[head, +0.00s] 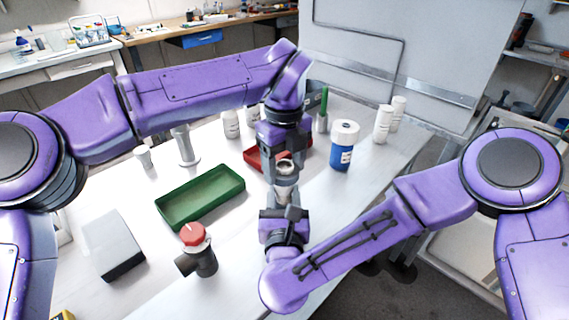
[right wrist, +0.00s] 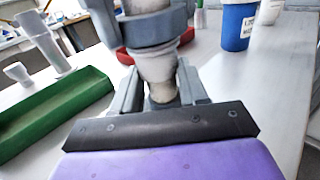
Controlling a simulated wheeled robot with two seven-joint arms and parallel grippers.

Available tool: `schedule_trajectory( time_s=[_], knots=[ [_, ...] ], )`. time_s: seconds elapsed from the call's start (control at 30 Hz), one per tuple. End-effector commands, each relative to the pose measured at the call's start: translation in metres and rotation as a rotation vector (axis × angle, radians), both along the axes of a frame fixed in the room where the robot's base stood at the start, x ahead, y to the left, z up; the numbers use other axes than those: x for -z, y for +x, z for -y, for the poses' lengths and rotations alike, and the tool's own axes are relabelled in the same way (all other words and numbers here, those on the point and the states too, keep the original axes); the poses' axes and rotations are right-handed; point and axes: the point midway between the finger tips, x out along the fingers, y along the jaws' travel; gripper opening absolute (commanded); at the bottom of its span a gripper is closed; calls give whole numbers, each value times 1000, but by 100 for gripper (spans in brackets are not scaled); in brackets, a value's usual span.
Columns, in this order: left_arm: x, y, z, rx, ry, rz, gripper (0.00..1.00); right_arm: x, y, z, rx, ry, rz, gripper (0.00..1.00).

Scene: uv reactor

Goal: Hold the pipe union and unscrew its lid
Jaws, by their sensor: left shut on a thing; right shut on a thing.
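The pipe union (head: 286,185) is upright between my two grippers above the table, in the middle of the head view. In the right wrist view its pale, worn lower body (right wrist: 158,72) stands between the fingers of my right gripper (right wrist: 160,92). In the head view my right gripper (head: 287,208) is shut on this body from the near side. My left gripper (head: 285,160) comes down from above and is shut on the upper part. A blue-grey collar (right wrist: 155,35) surrounds the top in the wrist view; I cannot tell clearly where lid and fingers meet.
A green tray (head: 178,212) is left of the grippers, and a red tray (head: 256,160) is behind them. A dark fitting with a red cap (head: 194,235) stands front left, near a grey box (head: 113,245). A blue-and-white jar (head: 342,155) and white bottles (head: 383,125) stand right.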

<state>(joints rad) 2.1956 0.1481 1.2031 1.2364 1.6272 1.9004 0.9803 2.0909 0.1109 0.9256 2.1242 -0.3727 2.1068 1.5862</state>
Motion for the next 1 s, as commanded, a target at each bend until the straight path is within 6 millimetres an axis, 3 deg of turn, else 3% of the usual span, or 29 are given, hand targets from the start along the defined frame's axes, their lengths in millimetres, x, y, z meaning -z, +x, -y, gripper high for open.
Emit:
schedule_trajectory(
  time_s=[1.0],
  knots=[
    [-22,0,0,1,0,0,28,-1,0,0,1,1,1,0]
  ],
)
